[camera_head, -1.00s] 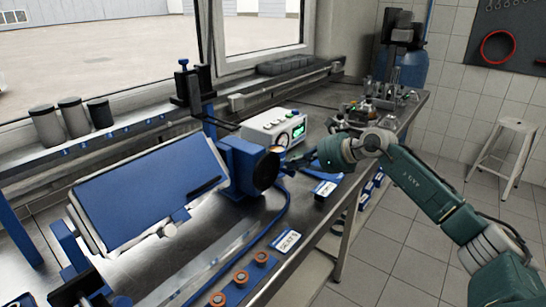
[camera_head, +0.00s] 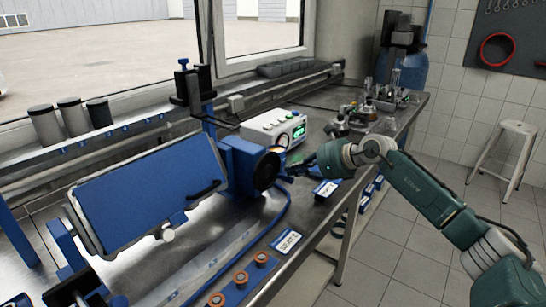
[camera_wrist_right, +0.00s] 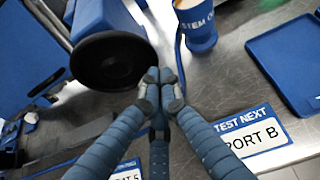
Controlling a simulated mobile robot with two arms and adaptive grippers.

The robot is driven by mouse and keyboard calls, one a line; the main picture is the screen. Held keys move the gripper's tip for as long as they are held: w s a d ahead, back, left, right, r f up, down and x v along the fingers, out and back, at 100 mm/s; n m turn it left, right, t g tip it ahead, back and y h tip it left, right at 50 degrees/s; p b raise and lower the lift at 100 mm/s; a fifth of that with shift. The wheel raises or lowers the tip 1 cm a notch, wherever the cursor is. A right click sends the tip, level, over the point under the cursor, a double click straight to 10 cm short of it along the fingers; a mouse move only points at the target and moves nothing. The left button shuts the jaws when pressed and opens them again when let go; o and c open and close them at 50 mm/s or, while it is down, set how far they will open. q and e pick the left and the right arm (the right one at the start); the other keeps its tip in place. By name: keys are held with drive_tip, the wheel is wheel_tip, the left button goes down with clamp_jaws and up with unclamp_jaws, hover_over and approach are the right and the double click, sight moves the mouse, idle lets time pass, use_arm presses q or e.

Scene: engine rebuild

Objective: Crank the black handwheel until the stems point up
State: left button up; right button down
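The black handwheel (camera_head: 267,170) sits on the right side of a blue gearbox on the fixture; in the right wrist view it is a large dark disc (camera_wrist_right: 105,62). My right gripper (camera_head: 288,172) is at its right rim. In the right wrist view its fingertips (camera_wrist_right: 159,88) are drawn together there, apparently on the wheel's crank handle, which they hide. The tilted engine part (camera_head: 145,190), with a flat blue face, hangs in the fixture left of the wheel. I cannot make out the stems. My left gripper is not in view.
A blue stem cup (camera_wrist_right: 200,35), a blue tray (camera_wrist_right: 290,60) and a Port B card (camera_wrist_right: 255,132) lie near the wheel. A control box (camera_head: 275,130) with a green display stands behind it. A blue strip with orange-topped pieces (camera_head: 241,278) lies in front.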

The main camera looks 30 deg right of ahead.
drive_tip(key=shift+f, duration=0.15)
drive_tip(key=shift+s+a+f+b, duration=0.1)
drive_tip(key=shift+a+f+b, duration=0.05)
drive_tip(key=shift+f+b, duration=0.25)
drive_tip(key=shift+f, duration=0.15)
drive_tip(key=shift+f, duration=0.15)
drive_tip(key=shift+a+f, duration=0.15)
drive_tip(key=shift+a, duration=0.05)
drive_tip(key=shift+b, duration=0.3)
